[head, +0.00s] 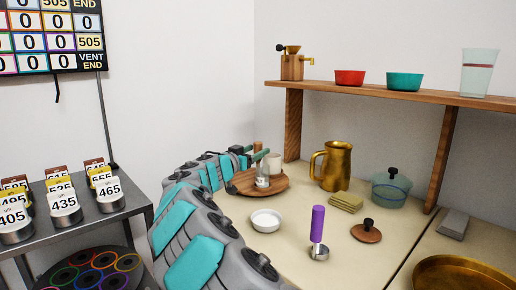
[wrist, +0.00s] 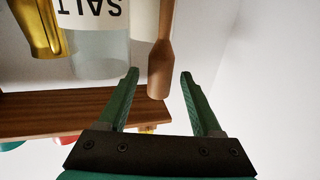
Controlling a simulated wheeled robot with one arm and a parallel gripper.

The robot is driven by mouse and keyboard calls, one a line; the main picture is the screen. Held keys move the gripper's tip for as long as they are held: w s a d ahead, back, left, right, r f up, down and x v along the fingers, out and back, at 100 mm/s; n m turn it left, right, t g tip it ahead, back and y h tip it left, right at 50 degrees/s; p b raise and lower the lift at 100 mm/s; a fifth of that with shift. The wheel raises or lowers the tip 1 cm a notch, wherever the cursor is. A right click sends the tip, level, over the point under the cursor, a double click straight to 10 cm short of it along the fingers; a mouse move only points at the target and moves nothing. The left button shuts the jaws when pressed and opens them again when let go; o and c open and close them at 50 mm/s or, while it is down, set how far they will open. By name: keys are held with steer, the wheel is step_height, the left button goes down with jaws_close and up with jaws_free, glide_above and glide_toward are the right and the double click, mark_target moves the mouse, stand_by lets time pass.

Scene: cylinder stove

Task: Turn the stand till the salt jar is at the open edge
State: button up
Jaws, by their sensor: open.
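The round wooden stand (head: 280,186) lies on the counter, partly hidden behind my arm. The salt jar (head: 262,177), clear with a white label, stands on its front part. It also shows upside down in the wrist view (wrist: 98,42), left of my fingers, its label reading SALT. My gripper (head: 256,158) is over the stand. In the wrist view my gripper (wrist: 159,74) is open, and a wooden rod-like piece (wrist: 161,72) shows between the fingertips; I cannot tell whether they touch it.
A brass pitcher (head: 336,167), yellow sponges (head: 345,201), a glass pot (head: 391,190) and a white bowl (head: 266,221) stand around the stand. A purple-handled tool (head: 318,225) is nearer. The wooden shelf (head: 380,93) runs above the counter.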

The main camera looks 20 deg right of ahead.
steer(key=shift+x, duration=0.95)
jaws_close()
stand_by(0.8)
